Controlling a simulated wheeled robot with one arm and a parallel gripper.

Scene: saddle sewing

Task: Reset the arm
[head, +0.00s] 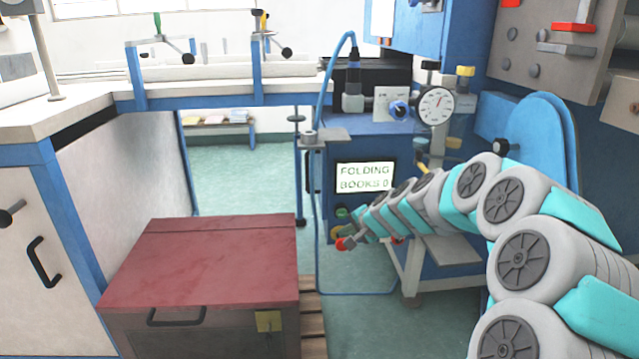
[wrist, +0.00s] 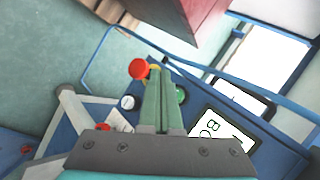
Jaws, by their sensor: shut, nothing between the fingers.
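My arm (head: 530,262) reaches from the bottom right toward the blue machine (head: 400,135). My gripper (head: 352,238) is small in the head view, beside the machine's buttons below its screen. In the wrist view, my gripper (wrist: 161,72) has its two green fingers together with nothing between them. A red button (wrist: 138,69) and a yellow part (wrist: 154,70) show by the fingertips. A green button (wrist: 181,96) lies just right of the fingers. I cannot tell whether the fingertips touch any button.
The screen (head: 365,177) reads "FOLDING BOOKS 0". A dial gauge (head: 435,106) stands above my arm. A red-topped box (head: 205,262) is at lower left, and a long bench (head: 215,93) is behind. Green floor (head: 238,170) is clear between them.

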